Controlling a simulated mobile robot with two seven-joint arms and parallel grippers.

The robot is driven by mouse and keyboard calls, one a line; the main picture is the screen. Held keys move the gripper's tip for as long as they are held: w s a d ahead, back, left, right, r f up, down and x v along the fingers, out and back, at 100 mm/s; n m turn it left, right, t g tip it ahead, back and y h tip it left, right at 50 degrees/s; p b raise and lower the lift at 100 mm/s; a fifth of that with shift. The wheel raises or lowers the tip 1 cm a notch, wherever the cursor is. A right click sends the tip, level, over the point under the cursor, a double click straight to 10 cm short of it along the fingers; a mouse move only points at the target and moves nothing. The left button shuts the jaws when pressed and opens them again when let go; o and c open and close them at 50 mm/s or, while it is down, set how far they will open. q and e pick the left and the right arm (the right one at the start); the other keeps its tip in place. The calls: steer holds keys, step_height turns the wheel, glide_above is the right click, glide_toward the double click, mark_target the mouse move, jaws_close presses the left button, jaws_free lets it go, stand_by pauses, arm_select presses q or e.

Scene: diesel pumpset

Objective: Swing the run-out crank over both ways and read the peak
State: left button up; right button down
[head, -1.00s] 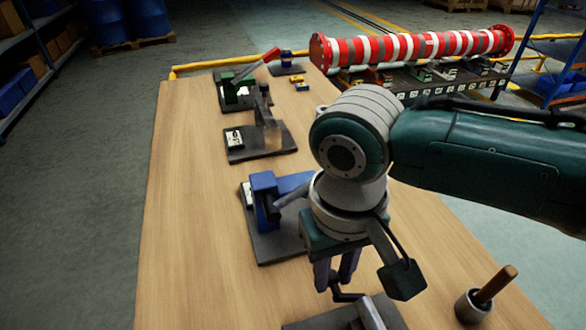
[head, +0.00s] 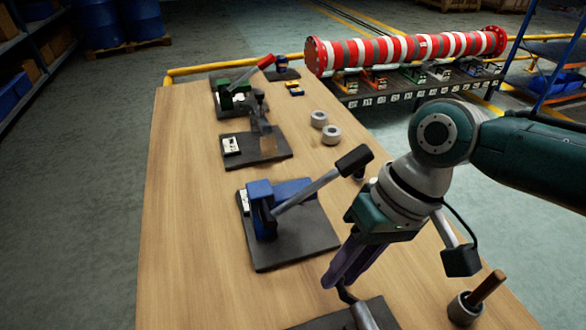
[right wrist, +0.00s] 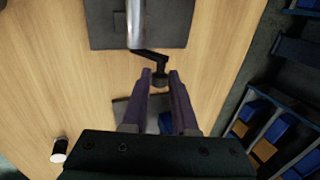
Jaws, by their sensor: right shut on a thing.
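The run-out crank (head: 346,294) is a dark bent arm at the bottom of the head view, at the end of a silver shaft (head: 363,316) over a dark base plate (head: 325,322) cut by the frame edge. My right gripper (head: 339,281) has purple fingers, tilted, shut at the crank's handle. The right wrist view shows the black crank arm (right wrist: 150,57) running from the silver shaft (right wrist: 136,22) to a dark knob (right wrist: 160,80) between the fingertips. No readable dial or peak shows on this device. My left gripper is not in view.
A blue device (head: 262,207) with a long black-ended lever (head: 305,190) stands behind. Farther back are a second device (head: 262,145), a green one (head: 237,95) and two grey rings (head: 325,128). A cup with a wooden handle (head: 466,307) stands right. The table's left side is clear.

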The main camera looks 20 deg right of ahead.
steer(key=shift+d+y+b, duration=0.75)
steer(key=shift+y+b, duration=0.25)
steer(key=shift+y, duration=0.2)
steer(key=c, duration=0.7)
jaws_free()
steer(key=shift+r, duration=0.15)
